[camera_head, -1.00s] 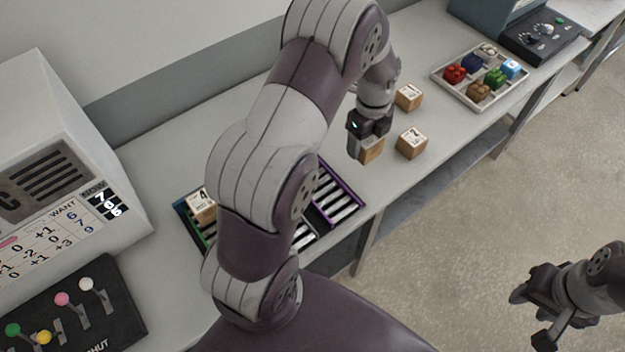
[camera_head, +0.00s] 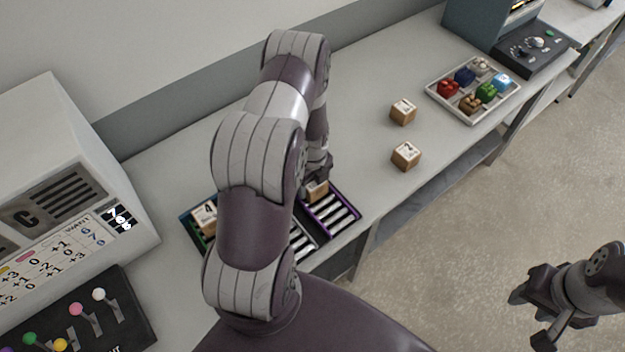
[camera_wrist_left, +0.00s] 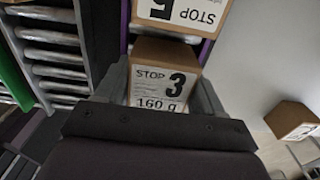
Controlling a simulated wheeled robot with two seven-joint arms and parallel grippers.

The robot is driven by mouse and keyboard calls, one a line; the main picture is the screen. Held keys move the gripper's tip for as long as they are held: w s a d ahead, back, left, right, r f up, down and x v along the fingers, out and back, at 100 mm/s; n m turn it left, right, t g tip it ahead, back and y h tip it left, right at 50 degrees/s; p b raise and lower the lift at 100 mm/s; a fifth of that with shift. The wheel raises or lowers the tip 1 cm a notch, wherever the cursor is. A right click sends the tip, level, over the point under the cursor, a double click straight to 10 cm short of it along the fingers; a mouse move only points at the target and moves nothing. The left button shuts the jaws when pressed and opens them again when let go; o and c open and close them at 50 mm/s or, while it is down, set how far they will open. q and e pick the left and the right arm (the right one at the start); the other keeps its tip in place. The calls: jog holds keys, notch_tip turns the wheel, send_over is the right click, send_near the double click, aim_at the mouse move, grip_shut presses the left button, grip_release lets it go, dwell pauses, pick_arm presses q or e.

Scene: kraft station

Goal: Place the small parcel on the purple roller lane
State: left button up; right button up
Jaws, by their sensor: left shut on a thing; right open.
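My left gripper (camera_head: 318,176) is shut on a small brown parcel (camera_head: 316,191) at the upper end of the purple roller lane (camera_head: 335,213). In the left wrist view the held parcel (camera_wrist_left: 163,78) reads "STOP 3, 160 g" and sits between both fingers. A larger "STOP 5" parcel (camera_wrist_left: 182,12) lies just beyond it between the purple rails; my arm hides it in the head view. I cannot tell whether the held parcel touches the rollers. My right gripper (camera_head: 530,318) is open and empty, over the floor at the lower right.
A parcel marked 4 (camera_head: 204,216) is on the left lane. Two parcels (camera_head: 403,111) (camera_head: 406,156) stand on the table to the right. A tray of coloured items (camera_head: 432,88) is farther right. A machine (camera_head: 75,165) and a lever panel (camera_head: 95,318) are at left.

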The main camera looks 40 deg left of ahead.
pick_arm(q)
jog(key=shift+f, duration=0.1)
jog(key=o, duration=1.3)
jog(key=shift+d, duration=0.1)
jog(key=shift+c, duration=0.2)
jog(key=shift+r, duration=0.25)
jog(key=shift+w+r, duration=0.1)
jog(key=shift+r, duration=0.25)
notch_tip(320, 180, up, 12)
jog(key=f+b, duration=0.1)
jog(key=b, duration=0.2)
jog(key=s+d+r+n, duration=0.4)
jog(key=d+n, duration=0.3)
jog(key=n, duration=0.3)
jog(key=s+d+r+n+t, duration=0.1)
jog(key=s+d+r+n, duration=0.3)
jog(key=d+n, duration=0.3)
jog(key=s+n, duration=0.1)
jog(key=n, duration=0.3)
jog(key=shift+s+d, duration=0.2)
jog(key=shift+s, duration=0.1)
